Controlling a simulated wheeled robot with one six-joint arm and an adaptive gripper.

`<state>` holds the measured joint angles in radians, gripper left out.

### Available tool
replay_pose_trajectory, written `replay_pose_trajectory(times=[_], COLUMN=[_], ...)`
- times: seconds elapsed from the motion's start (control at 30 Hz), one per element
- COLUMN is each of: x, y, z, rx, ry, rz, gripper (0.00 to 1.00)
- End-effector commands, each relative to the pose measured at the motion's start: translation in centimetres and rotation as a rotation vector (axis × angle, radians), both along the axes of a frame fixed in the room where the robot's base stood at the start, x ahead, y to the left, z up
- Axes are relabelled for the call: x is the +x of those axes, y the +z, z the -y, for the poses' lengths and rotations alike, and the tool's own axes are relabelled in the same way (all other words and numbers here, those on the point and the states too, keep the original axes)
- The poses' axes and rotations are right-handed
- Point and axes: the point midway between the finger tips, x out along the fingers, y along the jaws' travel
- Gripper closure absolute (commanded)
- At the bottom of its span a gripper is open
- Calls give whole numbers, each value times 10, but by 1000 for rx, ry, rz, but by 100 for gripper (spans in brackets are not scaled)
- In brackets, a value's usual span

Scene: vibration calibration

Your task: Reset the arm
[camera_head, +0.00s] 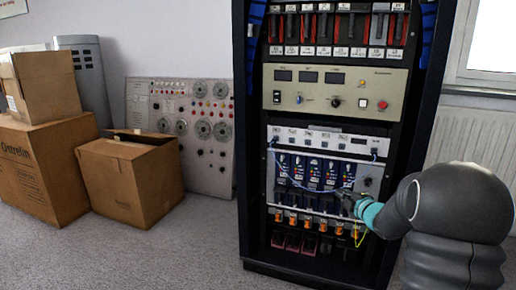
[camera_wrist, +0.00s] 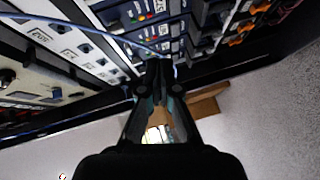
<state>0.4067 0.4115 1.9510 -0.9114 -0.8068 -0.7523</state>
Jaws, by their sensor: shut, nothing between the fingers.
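My arm (camera_head: 450,215) comes in from the lower right in the head view. My gripper (camera_head: 346,200) is in front of the equipment rack, at the right part of the panel with blue modules (camera_head: 310,172). In the wrist view my gripper (camera_wrist: 157,78) points up the picture with its fingertips together and nothing seen between them. The rack panel lies beyond the tips. Whether the fingertips touch the panel or a cable cannot be told.
The dark rack (camera_head: 243,150) stands in the middle with a control panel (camera_head: 330,90) above. A thin blue cable (camera_head: 300,184) hangs across the modules. Cardboard boxes (camera_head: 130,180) and a grey instrument board (camera_head: 205,155) stand at left. Carpet (camera_head: 180,250) is clear in front.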

Motion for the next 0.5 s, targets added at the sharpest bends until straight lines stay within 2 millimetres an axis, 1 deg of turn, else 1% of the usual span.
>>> replay_pose_trajectory(times=[0.03,0.1,0.17,0.2,0.27,0.37,0.4,0.47,0.5], x=[-4,-15,-30,-41,-59,-96,-112,-138,-156], y=[-21,-45,-57,-62,-67,-66,-64,-58,-53], z=[13,32,45,52,58,61,59,53,48], rx=[50,126,188,230,293,398,441,506,550], ry=[-81,-205,-313,-384,-489,-655,-721,-813,-874], rz=[-83,-192,-271,-320,-390,-493,-530,-584,-619], gripper=[100,100,100,100,100,100,100,100,100])
